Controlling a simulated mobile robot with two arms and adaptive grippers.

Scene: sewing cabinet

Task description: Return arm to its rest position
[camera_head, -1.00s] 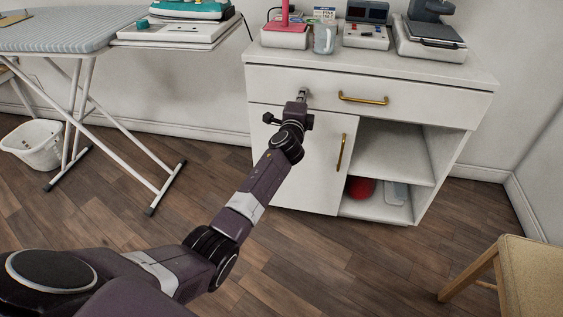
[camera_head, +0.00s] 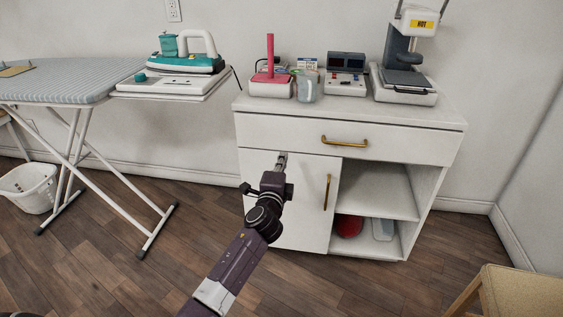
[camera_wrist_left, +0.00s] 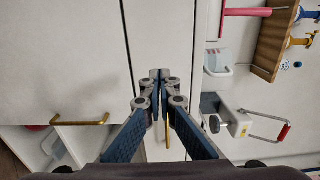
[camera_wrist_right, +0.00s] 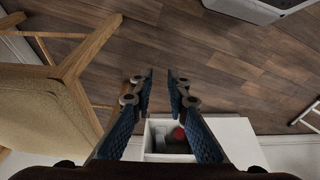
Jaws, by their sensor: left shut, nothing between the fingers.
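My left gripper (camera_head: 282,160) is in front of the upper part of the white cabinet's door (camera_head: 305,225), below the drawer front (camera_head: 400,143). In the left wrist view its fingers (camera_wrist_left: 160,76) meet at the tips with nothing between them. Whether the tips touch the cabinet cannot be told. The drawer and door both look closed. My right gripper (camera_wrist_right: 160,74) shows only in its own wrist view. Its fingertips are apart and empty, above the wooden floor.
An iron (camera_head: 186,60) stands by the ironing board (camera_head: 75,80) on the left. The cabinet top holds a pink spool stand (camera_head: 270,75), a cup (camera_head: 307,88) and a heat press (camera_head: 405,80). A wooden chair (camera_head: 520,292) stands at front right. Floor between is clear.

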